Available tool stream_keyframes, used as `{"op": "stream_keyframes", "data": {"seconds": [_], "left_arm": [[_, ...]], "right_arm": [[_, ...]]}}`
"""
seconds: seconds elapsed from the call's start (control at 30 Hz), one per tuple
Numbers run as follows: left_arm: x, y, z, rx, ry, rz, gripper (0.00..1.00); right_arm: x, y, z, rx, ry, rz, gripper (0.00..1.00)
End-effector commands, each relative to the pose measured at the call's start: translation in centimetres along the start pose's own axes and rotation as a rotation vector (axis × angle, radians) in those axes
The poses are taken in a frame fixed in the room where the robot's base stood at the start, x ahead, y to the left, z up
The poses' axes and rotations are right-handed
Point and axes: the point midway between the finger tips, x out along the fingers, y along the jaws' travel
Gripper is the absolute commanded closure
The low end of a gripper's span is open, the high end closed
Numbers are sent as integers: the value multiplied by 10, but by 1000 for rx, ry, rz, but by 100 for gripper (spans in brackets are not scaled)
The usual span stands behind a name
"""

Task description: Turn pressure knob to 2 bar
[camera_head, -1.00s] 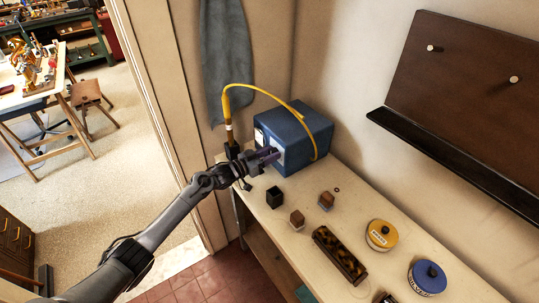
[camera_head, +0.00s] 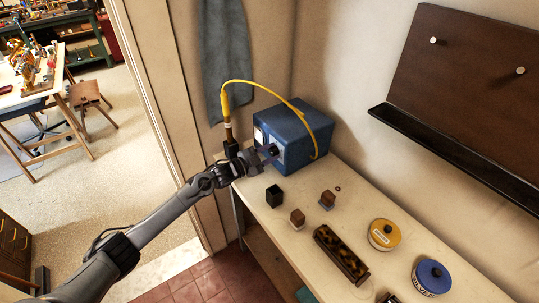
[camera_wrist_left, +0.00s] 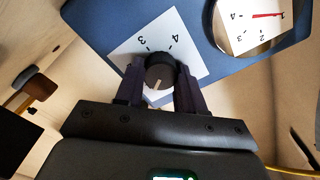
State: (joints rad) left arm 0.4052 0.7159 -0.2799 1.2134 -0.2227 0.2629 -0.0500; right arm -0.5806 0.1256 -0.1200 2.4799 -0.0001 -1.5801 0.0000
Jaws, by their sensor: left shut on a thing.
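The blue pressure box (camera_head: 300,128) stands at the far end of the bench. Its front carries a black knob (camera_wrist_left: 160,72) with a pale pointer mark, set on a white scale plate (camera_wrist_left: 134,46) with numbers. My left gripper (camera_head: 268,152) is at the box front; in the left wrist view its two dark fingers (camera_wrist_left: 160,88) are on either side of the knob, shut on it. The pointer points down in that picture, between the fingers. A round gauge (camera_wrist_left: 254,30) with a red needle shows partly at the upper right; its exact reading is unclear. My right gripper is out of view.
A yellow hose (camera_head: 262,88) arches over the box. Small blocks (camera_head: 297,218), a tortoiseshell-patterned case (camera_head: 340,254), a yellow tin (camera_head: 384,234) and a blue tin (camera_head: 431,277) stand on the bench (camera_head: 350,205). A grey cloth (camera_head: 215,65) hangs behind.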

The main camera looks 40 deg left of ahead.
Motion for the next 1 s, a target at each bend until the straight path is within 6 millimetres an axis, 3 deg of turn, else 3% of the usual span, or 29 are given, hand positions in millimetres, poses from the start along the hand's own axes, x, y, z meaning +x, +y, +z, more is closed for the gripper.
{"op": "stream_keyframes", "data": {"seconds": [1.0], "left_arm": [[0, 3, 2, 928, 0, 0, 92]], "right_arm": [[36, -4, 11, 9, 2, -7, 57]]}}
